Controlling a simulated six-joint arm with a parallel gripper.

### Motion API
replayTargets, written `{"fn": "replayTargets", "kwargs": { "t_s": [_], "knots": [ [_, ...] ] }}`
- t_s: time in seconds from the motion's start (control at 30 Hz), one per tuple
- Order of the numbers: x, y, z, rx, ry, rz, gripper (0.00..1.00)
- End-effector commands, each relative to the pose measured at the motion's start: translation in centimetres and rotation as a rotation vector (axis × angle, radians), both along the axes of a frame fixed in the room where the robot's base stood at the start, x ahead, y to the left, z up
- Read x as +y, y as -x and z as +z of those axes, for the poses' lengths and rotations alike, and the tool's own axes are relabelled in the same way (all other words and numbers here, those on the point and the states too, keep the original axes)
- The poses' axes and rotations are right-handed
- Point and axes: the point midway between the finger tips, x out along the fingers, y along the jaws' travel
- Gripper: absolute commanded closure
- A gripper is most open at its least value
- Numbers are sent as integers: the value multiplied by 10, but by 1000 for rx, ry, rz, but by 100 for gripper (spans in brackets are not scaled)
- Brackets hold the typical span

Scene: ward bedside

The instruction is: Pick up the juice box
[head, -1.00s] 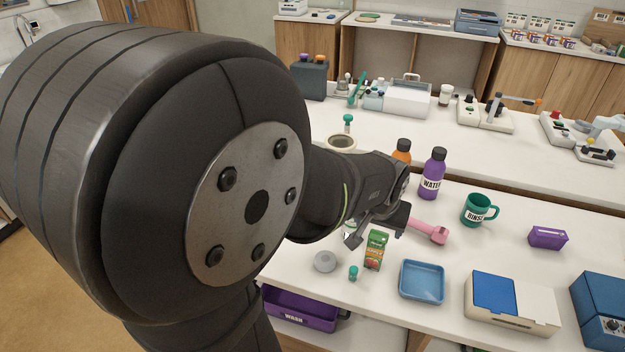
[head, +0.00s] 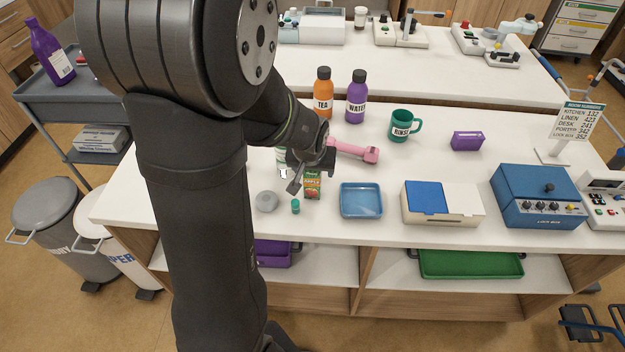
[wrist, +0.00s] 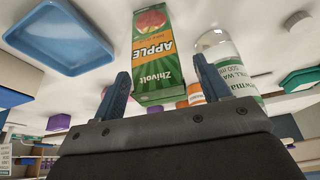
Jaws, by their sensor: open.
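The juice box (head: 313,187) is a small green carton with an apple picture. It stands on the white table, partly hidden behind my gripper (head: 308,170) in the head view. In the wrist view the juice box (wrist: 152,60) shows its "APPLE" label just beyond and between the fingertips. My gripper (wrist: 158,82) is open and empty, its two blue-grey fingers apart. I cannot tell whether the fingers touch the box.
A clear bottle with a green label (wrist: 228,65) stands close beside the box, near the right finger. A blue tray (head: 361,201), a grey round item (head: 267,201) and a small teal-capped item (head: 295,206) are near. Tea (head: 323,95) and water (head: 356,98) bottles stand behind.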

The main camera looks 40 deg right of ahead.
Motion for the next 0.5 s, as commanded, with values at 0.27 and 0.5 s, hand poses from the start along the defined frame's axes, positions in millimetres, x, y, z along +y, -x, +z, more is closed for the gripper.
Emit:
{"fn": "replayTargets", "kwargs": {
  "t_s": [0.27,0.5],
  "knots": [
    [-2,-2,-6,-1,1,0,31],
    [-2,-2,-6,-1,1,-1,62]
  ]
}}
